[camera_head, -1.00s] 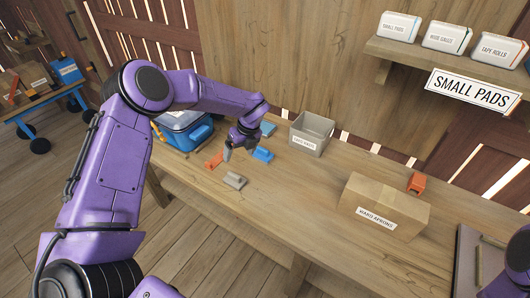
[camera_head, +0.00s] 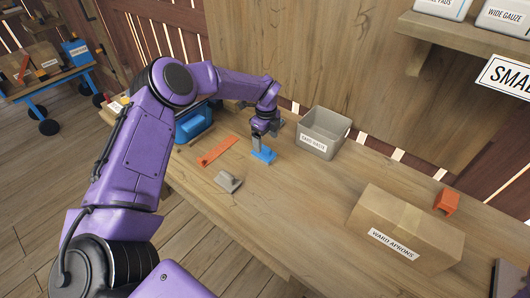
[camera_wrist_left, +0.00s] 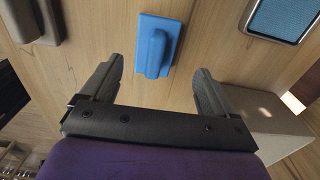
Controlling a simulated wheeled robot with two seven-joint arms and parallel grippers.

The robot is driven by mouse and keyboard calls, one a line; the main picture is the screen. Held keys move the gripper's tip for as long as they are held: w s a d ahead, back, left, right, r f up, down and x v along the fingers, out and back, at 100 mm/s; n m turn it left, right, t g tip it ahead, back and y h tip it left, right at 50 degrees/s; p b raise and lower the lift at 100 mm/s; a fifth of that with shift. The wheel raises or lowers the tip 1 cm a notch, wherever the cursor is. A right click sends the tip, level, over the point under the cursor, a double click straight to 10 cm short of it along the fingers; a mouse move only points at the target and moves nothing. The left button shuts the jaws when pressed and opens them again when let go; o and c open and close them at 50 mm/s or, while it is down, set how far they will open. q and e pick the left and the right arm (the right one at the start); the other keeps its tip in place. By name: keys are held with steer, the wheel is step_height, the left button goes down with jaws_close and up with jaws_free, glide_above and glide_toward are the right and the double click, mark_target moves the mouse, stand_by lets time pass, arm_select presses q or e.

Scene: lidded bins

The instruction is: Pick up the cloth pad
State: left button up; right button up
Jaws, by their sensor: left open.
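A flat blue pad with a raised ridge along its middle (camera_head: 263,156) lies on the wooden bench; its material is hard to tell. It also shows in the left wrist view (camera_wrist_left: 154,45), ahead of the jaws and roughly centred between them. My left gripper (camera_head: 262,141) points down just over this pad. In the left wrist view its two fingers (camera_wrist_left: 156,80) are spread apart with nothing between them. My right gripper is out of view.
A grey block (camera_head: 228,181) and an orange strip (camera_head: 216,151) lie left of the pad. A grey labelled bin (camera_head: 323,134) stands to the right. A blue cooler (camera_head: 195,122) is behind left. A cardboard box (camera_head: 405,232) and a small orange item (camera_head: 447,201) are further right.

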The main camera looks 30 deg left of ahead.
mark_target(264, 146)
arm_select(q)
steer(key=shift+s+f, duration=0.15)
steer(key=shift+f, duration=0.2)
steer(key=f+p, duration=0.1)
steer(key=f, duration=0.1)
steer(key=f+p, duration=0.1)
steer(key=f, duration=0.1)
steer(key=shift+s+a+f+p, duration=0.1)
steer(key=shift+s+a+p, duration=0.15)
steer(key=shift+s+p, duration=0.1)
steer(key=shift+w+f, duration=0.2)
steer(key=shift+f, duration=0.25)
steer(key=c, duration=1.2)
steer(key=shift+r, duration=0.15)
step_height(264, 146, up, 9)
steer(key=b, duration=0.3)
steer(key=shift+r, duration=0.45)
